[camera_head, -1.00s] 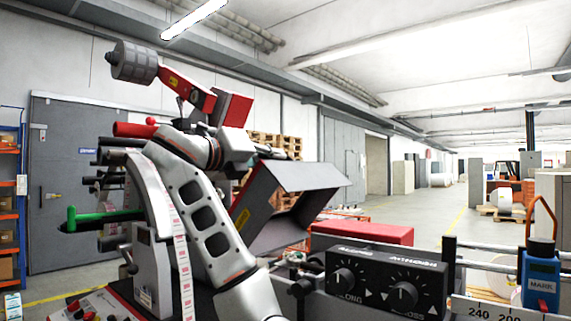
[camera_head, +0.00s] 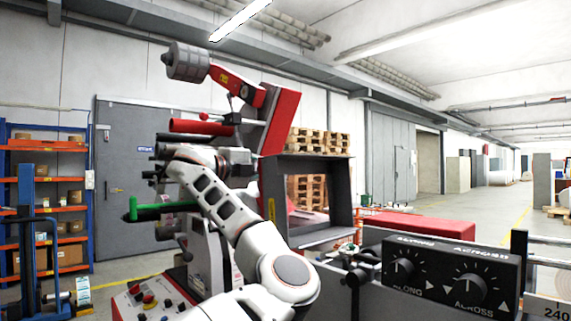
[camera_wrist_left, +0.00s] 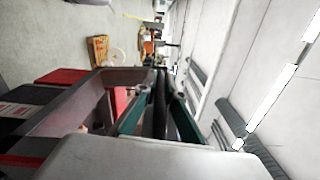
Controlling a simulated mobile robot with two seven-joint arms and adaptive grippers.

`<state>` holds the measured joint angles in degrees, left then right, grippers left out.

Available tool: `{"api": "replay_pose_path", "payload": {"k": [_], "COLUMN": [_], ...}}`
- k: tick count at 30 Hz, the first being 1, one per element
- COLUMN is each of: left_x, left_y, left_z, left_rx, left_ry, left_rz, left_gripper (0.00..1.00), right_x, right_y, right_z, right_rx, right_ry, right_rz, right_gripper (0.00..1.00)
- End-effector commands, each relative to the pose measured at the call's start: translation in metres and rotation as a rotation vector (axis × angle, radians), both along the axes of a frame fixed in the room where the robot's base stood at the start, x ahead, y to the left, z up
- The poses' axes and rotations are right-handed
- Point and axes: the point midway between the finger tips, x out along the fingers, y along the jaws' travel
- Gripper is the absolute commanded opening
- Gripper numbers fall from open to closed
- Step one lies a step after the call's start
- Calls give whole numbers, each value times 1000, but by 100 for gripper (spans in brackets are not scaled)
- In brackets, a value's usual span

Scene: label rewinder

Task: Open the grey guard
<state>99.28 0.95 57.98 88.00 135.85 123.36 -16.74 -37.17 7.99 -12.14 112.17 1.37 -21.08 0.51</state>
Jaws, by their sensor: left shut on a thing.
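The grey guard (camera_head: 345,195) is a dark grey, open box-like frame on the machine in the head view, standing close to upright. Pallets behind it show through its opening. Its grey frame also fills the left part of the left wrist view (camera_wrist_left: 72,118). My left arm rises in front of the machine and bends toward the guard's upper left. My left gripper (camera_wrist_left: 160,92) has dark green fingers on either side of a dark bar at the guard's edge and is shut on it. In the head view its fingertips are too hidden to make out. My right gripper is not in view.
A black knob panel (camera_head: 450,275) stands at front right. A green rod (camera_head: 165,211) and a red arm with a grey roller (camera_head: 187,62) stick out at left. A red panel (camera_head: 281,122) rises above the guard. Blue shelving (camera_head: 45,200) stands far left; open floor lies at right.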

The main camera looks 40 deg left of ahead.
Motion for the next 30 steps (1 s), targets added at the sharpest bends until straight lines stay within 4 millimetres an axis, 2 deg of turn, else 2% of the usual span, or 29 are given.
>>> {"api": "replay_pose_path", "payload": {"k": [7,20,21,23,30], "left_x": [2,2,2,2,2], "left_y": [11,12,12,12,12], "left_z": [-10,-11,-11,-11,-10], "left_rx": [-58,-68,-68,-68,-67], "left_ry": [10,11,11,11,9], "left_rz": [0,0,0,0,0], "left_gripper": [0,0,12,26,26], "right_x": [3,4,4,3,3], "right_y": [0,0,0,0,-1], "right_z": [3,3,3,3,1], "right_rx": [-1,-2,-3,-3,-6], "right_ry": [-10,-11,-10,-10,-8], "right_rz": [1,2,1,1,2], "right_gripper": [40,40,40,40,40]}}
